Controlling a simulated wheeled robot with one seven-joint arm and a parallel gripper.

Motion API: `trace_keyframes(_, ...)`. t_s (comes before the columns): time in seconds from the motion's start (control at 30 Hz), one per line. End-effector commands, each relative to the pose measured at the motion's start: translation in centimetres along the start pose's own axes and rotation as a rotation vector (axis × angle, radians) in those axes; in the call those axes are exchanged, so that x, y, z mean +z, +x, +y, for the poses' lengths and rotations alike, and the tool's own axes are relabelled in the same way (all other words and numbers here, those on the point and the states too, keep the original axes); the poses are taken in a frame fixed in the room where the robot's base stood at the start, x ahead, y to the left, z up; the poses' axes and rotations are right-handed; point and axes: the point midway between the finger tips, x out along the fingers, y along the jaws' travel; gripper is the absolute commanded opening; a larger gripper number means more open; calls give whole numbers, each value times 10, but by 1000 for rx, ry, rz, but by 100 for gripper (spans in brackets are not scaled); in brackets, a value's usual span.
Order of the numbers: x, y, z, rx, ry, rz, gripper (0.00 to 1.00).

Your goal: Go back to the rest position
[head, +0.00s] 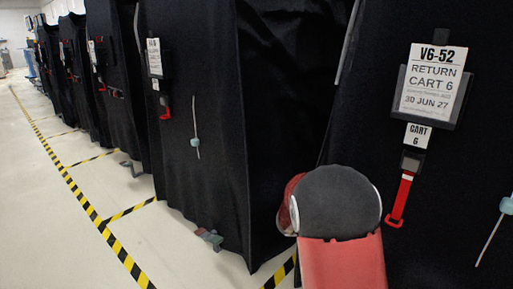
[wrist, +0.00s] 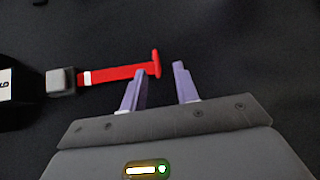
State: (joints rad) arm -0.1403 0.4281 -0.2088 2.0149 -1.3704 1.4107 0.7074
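My gripper (wrist: 160,73) shows in the wrist view with its two purple fingers apart and nothing between them. A red strap (wrist: 115,74) with a T-shaped end lies against black fabric just past the fingertips. The left fingertip overlaps the strap in the picture; I cannot tell if they touch. The strap comes out of a grey buckle (wrist: 60,81). In the head view, my red and grey arm stands at lower centre right, and the gripper is hidden. A red strap (head: 401,198) hangs there on the nearest cart, right of my arm.
The nearest black-covered cart (head: 455,185) bears a label (head: 432,82) reading V6-52, RETURN CART 6. Another covered cart (head: 200,125) stands left of it, with more in a row behind. Open pale floor (head: 40,220) with yellow-black tape (head: 90,210) lies at the left.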

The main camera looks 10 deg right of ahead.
Motion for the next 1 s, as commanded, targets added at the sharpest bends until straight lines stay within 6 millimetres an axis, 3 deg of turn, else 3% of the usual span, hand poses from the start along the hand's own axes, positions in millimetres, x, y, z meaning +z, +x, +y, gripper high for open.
trace_keyframes(0.17,45,-11,14,-215,35,-23,30)
trace_keyframes(0.27,81,-27,16,-410,60,-12,30)
trace_keyframes(0.6,177,-119,19,-1009,199,220,30)
trace_keyframes(0.8,213,-176,28,-1247,307,431,30)
trace_keyframes(1.0,230,-205,34,-1350,372,558,30)
